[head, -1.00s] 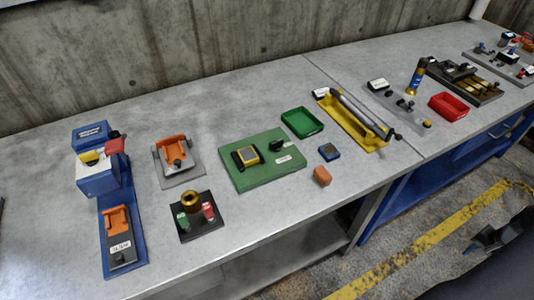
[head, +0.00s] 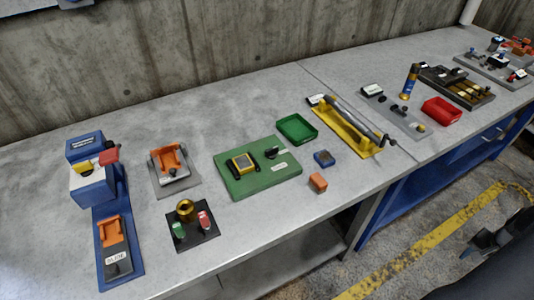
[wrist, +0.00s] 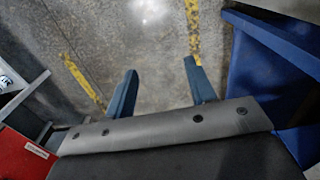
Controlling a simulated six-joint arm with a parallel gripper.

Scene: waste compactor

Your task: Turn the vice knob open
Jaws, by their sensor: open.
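I cannot tell for certain which part is the vice knob. A yellow clamp-like fixture (head: 352,134) with a long grey bar (head: 350,117) lies on the bench, right of centre in the head view, and a small dark end piece (head: 386,139) sits at its near right end. My gripper (wrist: 162,85) is open and empty in the wrist view, its two blue fingers apart above bare concrete floor. In the head view my gripper (head: 484,240) shows dark at the lower right, off the bench front and well away from the fixture.
A blue press-like machine (head: 91,186), an orange cradle (head: 168,161), a black plate with buttons (head: 192,232) and a green board (head: 236,185) stand at left. A green tray (head: 297,128) and red tray (head: 442,111) lie farther right.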

